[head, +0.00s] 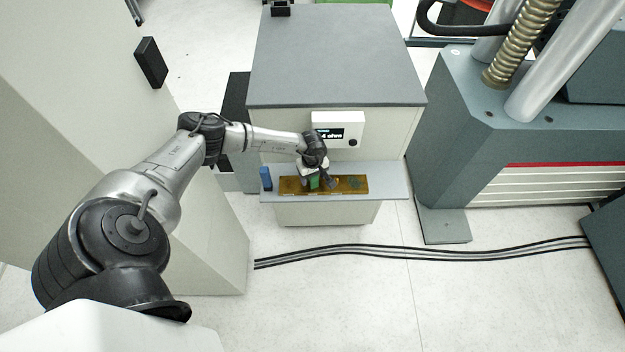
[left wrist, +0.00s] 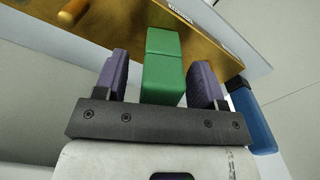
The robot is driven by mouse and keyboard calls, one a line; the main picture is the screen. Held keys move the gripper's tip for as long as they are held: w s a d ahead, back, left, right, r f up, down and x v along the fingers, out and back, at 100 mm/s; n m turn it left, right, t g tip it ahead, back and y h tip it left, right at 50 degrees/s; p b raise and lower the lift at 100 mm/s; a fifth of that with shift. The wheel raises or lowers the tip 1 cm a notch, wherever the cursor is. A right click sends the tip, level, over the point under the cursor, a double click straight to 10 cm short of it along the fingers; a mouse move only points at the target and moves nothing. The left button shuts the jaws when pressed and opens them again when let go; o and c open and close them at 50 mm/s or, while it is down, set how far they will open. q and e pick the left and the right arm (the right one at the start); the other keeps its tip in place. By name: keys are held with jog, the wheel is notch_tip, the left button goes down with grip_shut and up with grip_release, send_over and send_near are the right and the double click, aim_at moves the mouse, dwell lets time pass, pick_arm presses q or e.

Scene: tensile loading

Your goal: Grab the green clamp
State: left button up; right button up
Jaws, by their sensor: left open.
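The green clamp (head: 314,183) is a small block on the brown board (head: 350,191), partly hidden by my left gripper (head: 318,180) in the head view. In the left wrist view the green clamp (left wrist: 163,65) stands between the two purple fingers of my left gripper (left wrist: 160,75). The fingers are open, with a visible gap on each side of the clamp. My right gripper is in neither view.
A blue block (head: 266,178) stands at the left end of the grey shelf (head: 390,182), close beside one finger in the left wrist view (left wrist: 256,122). A white display box (head: 338,130) is behind the board. A large testing machine (head: 500,130) stands at the right.

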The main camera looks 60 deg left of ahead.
pick_arm(q)
jog(key=c, duration=1.1)
